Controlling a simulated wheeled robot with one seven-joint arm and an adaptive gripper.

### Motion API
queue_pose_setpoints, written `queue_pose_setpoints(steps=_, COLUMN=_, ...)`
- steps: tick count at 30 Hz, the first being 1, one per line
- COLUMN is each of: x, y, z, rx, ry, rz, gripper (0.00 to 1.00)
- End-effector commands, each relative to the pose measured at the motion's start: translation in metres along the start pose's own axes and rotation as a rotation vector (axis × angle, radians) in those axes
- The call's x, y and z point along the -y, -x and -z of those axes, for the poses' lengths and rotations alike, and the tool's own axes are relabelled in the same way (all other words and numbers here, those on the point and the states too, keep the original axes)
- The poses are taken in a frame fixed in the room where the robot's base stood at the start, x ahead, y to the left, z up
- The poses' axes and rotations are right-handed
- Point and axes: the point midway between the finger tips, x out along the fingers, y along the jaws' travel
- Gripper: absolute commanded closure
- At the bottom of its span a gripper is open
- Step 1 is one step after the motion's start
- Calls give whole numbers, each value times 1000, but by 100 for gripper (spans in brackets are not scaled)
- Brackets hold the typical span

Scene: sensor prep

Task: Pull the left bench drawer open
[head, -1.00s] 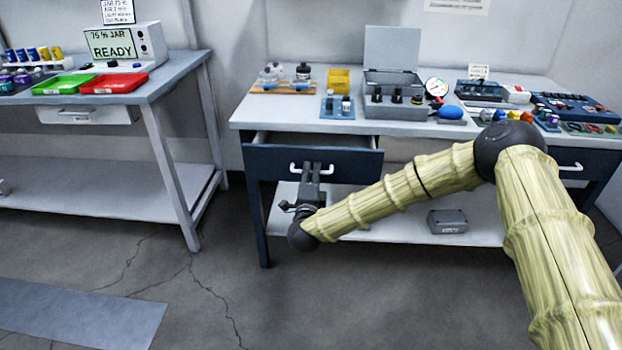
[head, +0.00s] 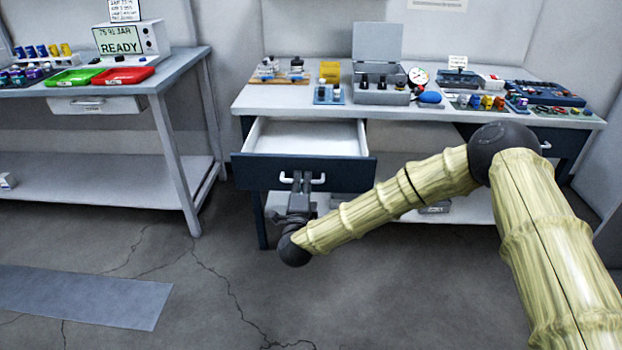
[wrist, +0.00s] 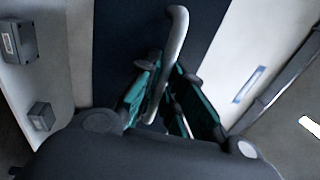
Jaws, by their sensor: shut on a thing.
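The left bench drawer (head: 262,172) has a dark blue front and stands well out from the bench, showing its empty-looking white inside (head: 305,137). Its white bar handle (head: 318,181) is on the front. My gripper (head: 301,184) is at the handle, coming from below and in front. In the wrist view the handle (wrist: 178,45) runs between the green-lined fingers of my gripper (wrist: 167,98), which are shut on it. The part of the handle between the fingers is partly hidden.
The bench top (head: 250,100) carries bottles, a grey open case (head: 378,97), a gauge (head: 418,76) and a blue bulb (head: 429,97). A second bench (head: 165,84) with red and green trays stands at the left. Floor in front of the drawer is clear.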

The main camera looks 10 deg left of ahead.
Motion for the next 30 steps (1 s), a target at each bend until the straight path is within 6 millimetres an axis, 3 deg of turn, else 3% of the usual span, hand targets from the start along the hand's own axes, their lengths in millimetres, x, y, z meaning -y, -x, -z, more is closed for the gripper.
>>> queue_pose_setpoints(steps=11, x=0, y=1, z=-2, rx=2, ry=0, rz=0, gripper=100)
queue_pose_setpoints(steps=12, x=0, y=1, z=-2, rx=2, ry=0, rz=0, gripper=83)
queue_pose_setpoints(steps=15, x=0, y=1, z=-2, rx=2, ry=0, rz=0, gripper=68)
queue_pose_setpoints(steps=25, x=0, y=2, z=-1, rx=2, ry=0, rz=0, gripper=68)
queue_pose_setpoints(steps=30, x=0, y=16, z=-1, rx=2, ry=0, rz=-1, gripper=68)
